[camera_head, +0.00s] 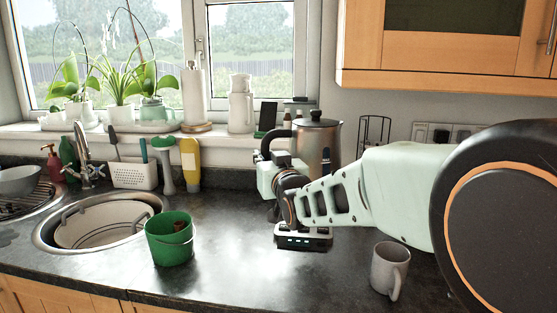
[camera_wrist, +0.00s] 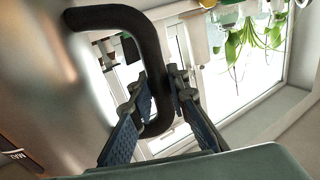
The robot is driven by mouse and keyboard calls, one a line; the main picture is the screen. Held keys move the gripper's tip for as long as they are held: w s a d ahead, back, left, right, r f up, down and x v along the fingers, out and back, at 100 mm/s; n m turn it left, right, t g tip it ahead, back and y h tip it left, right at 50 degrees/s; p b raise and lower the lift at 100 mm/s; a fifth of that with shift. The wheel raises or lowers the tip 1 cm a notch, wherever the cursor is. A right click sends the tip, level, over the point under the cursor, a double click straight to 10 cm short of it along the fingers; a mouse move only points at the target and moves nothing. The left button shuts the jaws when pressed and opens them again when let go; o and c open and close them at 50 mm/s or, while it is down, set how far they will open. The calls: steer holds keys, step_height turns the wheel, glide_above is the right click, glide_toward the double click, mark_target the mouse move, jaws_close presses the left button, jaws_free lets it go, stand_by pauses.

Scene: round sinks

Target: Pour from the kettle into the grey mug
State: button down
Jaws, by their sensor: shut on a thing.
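The kettle (camera_head: 318,142) is a steel pot with a black lid, standing upright at the back of the counter. Its lower part is hidden behind my arm. My gripper (camera_head: 270,160) is at its left side, shut on the black handle (camera_head: 271,138). In the wrist view, the fingers of my gripper (camera_wrist: 160,95) sit on both sides of the handle (camera_wrist: 149,50), and the kettle's steel body (camera_wrist: 45,90) fills the left. The grey mug (camera_head: 389,271) stands upright on the counter at the front right, apart from the kettle, its handle toward the right front. Its inside is mostly hidden.
A dark device with lit green marks (camera_head: 303,239) lies below my arm; I cannot tell whether the kettle touches it. A green bucket (camera_head: 169,240) stands left, beside the round sink (camera_head: 45,233). Bottles and a white basket (camera_head: 134,176) line the wall. The front middle counter is clear.

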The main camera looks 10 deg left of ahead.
steer(key=shift+a+r, duration=0.1)
steer(key=shift+r, duration=0.25)
steer(key=shift+s+a+f, duration=0.1)
steer(key=shift+s+a, duration=0.05)
steer(key=shift+a, duration=0.1)
steer(key=s+d+f+m+t+h, duration=0.2)
steer(key=s+f+m+h, duration=0.4)
steer(key=f, duration=0.7)
steer(key=shift+s+d+f+h, duration=0.15)
steer(key=shift+s+f+h, duration=0.15)
steer(key=shift+s+h, duration=1.05)
steer(key=shift+w+h, duration=0.25)
steer(key=shift+w, duration=0.05)
